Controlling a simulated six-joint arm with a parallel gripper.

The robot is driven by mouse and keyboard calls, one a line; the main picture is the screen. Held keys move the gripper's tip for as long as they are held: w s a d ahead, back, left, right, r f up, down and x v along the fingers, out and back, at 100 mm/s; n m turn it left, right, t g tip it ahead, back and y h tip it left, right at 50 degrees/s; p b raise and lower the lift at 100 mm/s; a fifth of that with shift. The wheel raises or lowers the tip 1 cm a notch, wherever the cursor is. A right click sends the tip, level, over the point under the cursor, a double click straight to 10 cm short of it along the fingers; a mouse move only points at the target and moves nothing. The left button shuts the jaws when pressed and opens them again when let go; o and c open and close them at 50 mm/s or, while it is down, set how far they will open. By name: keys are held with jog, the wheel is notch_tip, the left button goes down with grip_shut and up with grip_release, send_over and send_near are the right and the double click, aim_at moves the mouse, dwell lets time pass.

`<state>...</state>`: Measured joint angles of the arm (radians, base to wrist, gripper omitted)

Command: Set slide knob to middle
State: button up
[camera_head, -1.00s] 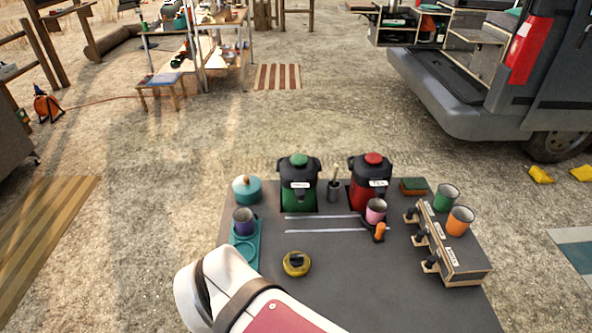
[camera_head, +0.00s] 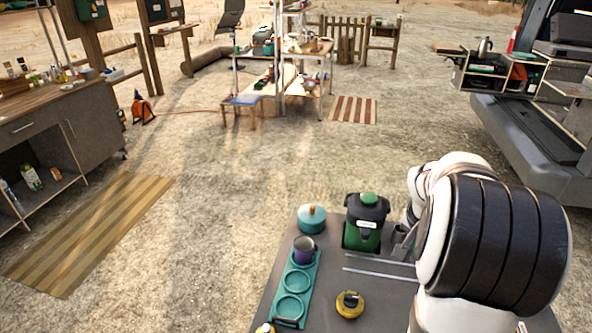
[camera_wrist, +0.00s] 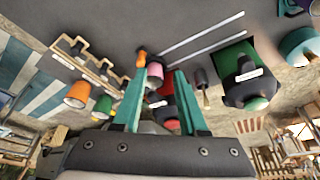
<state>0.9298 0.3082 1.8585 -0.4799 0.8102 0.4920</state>
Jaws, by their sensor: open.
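The orange slide knob (camera_wrist: 141,57) shows in the wrist view, beside a pink cup (camera_wrist: 155,74) at one end of two pale parallel rails (camera_wrist: 203,40). The rails also show in the head view (camera_head: 380,265), where my arm hides the knob and cup. My gripper (camera_wrist: 162,72) has two teal fingers, spread apart and empty. In the wrist picture the pink cup appears between the fingertips and the knob just beyond the left one. I cannot tell how far above them the fingers are.
The wrist view shows a red dispenser (camera_wrist: 168,122), an orange cup (camera_wrist: 78,95) and a green cup (camera_wrist: 103,107).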

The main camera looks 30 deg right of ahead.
jog(key=s+d+f+m, duration=0.1)
jog(key=s+d+f, duration=0.15)
jog(key=d, duration=0.45)
jog(key=shift+h, duration=0.4)
jog(key=x, duration=0.5)
jog(key=s+x, duration=0.1)
jog(key=x, duration=0.8)
jog(key=shift+s+a+f, duration=0.1)
jog(key=shift+s+f, duration=0.05)
jog(key=shift+f, duration=0.3)
grip_shut()
